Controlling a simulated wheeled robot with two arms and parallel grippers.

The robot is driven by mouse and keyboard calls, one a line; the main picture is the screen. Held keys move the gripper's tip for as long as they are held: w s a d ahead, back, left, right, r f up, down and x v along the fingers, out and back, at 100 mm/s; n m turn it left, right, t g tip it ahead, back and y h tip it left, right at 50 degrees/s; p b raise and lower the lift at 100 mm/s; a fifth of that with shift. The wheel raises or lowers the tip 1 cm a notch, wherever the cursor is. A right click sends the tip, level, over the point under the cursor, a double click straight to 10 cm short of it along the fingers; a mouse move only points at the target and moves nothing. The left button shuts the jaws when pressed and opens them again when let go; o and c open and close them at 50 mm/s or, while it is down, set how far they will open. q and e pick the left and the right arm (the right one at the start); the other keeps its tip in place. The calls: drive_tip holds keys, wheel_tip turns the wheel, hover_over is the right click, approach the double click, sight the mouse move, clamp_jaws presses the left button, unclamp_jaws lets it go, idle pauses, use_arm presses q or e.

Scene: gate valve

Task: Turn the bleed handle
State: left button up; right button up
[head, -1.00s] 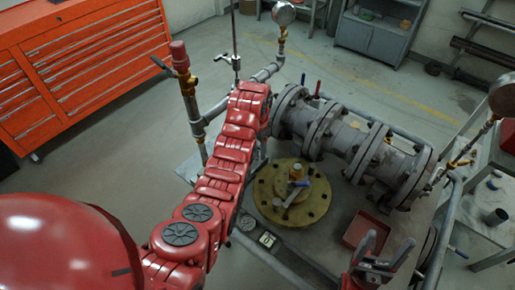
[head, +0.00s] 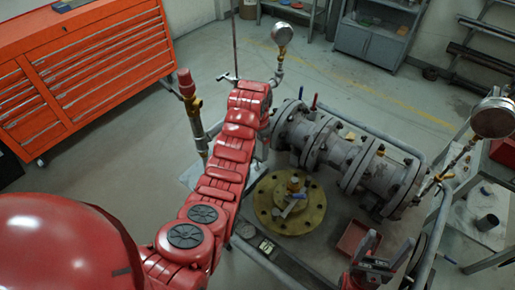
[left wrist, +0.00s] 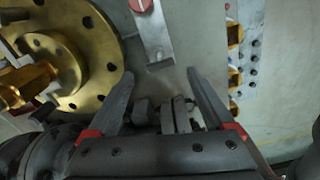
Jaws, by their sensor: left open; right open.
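A brass flange (head: 275,222) with a brass valve stem and a blue-grey lever (head: 292,205) sits in the middle of the bench. In the left wrist view the flange (left wrist: 95,50) is at upper left, and a grey flat bar with a round red end (left wrist: 142,6) stands at the top centre. I cannot tell which part is the bleed handle. My left gripper (left wrist: 159,73) is open and empty, its fingers below the bar and right of the flange. In the head view my red left arm hides it. My right gripper (head: 386,243) is open and empty at lower right.
A flanged grey pipe (head: 335,148) runs along the back of the bench, with a red lever (head: 314,102) beside it. A red-capped valve (head: 186,85) stands left of my left arm. A gauge (head: 494,118) stands at right. A red tray (head: 356,236) lies near my right gripper.

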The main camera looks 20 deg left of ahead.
use_arm(q)
wheel_tip(320, 180, up, 10)
drive_tip(key=p, duration=0.5)
drive_tip(key=shift+r+p, duration=0.15)
drive_tip(key=shift+p, duration=0.2)
